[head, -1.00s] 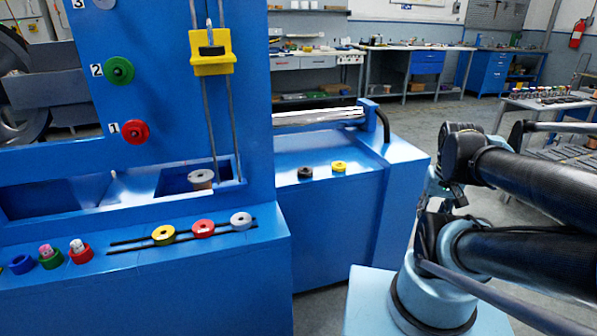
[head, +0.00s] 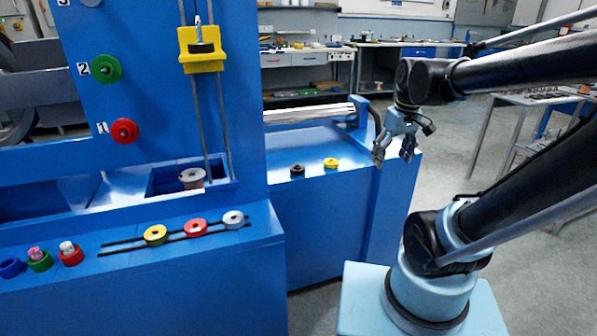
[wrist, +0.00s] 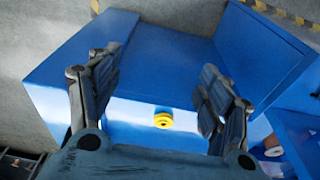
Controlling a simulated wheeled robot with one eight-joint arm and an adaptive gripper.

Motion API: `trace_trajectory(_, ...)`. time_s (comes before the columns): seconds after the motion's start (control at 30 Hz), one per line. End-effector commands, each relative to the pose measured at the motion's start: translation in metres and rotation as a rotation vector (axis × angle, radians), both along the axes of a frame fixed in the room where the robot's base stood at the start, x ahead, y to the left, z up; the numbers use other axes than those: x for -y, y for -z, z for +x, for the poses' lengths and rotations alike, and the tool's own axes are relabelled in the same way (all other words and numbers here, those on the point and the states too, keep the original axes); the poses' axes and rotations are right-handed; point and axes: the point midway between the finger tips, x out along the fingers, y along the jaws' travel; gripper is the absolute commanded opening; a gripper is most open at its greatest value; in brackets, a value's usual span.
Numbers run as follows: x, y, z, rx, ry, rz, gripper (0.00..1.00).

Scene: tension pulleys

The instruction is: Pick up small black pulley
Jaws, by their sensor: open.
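The small black pulley (head: 297,170) sits on the blue side bench in the head view, just left of a small yellow pulley (head: 331,163). My gripper (head: 392,156) is open and empty, pointing down near the right end of that bench. It is to the right of both pulleys and apart from them. In the wrist view my gripper (wrist: 158,62) shows its two fingers spread wide, with the yellow pulley (wrist: 163,119) between them. I cannot make out the black pulley in the wrist view; the right finger may hide it.
The blue side bench (head: 325,215) has bare room around the small pulleys. A tall blue panel (head: 140,45) with numbered pegs stands to the left. A yellow (head: 155,235), a red (head: 196,228) and a grey pulley (head: 233,219) lie on the front ledge.

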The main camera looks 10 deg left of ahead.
Motion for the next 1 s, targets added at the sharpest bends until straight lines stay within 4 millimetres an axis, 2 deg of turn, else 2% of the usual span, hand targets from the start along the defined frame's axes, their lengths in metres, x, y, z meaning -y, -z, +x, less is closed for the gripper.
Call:
trace_trajectory(0.03, -0.015, -0.008, 0.012, -0.002, -0.051, 0.0, 0.72)
trace_trajectory(0.3, -0.095, -0.035, 0.062, -0.01, -0.31, -0.003, 0.72)
trace_trajectory(0.5, -0.166, -0.044, 0.09, -0.015, -0.503, -0.007, 0.72)
trace_trajectory(0.7, -0.235, -0.045, 0.107, -0.018, -0.674, -0.009, 0.72)
trace_trajectory(0.83, -0.266, -0.044, 0.11, -0.019, -0.747, -0.008, 0.72)
trace_trajectory(1.0, -0.285, -0.041, 0.112, -0.02, -0.791, -0.008, 0.72)
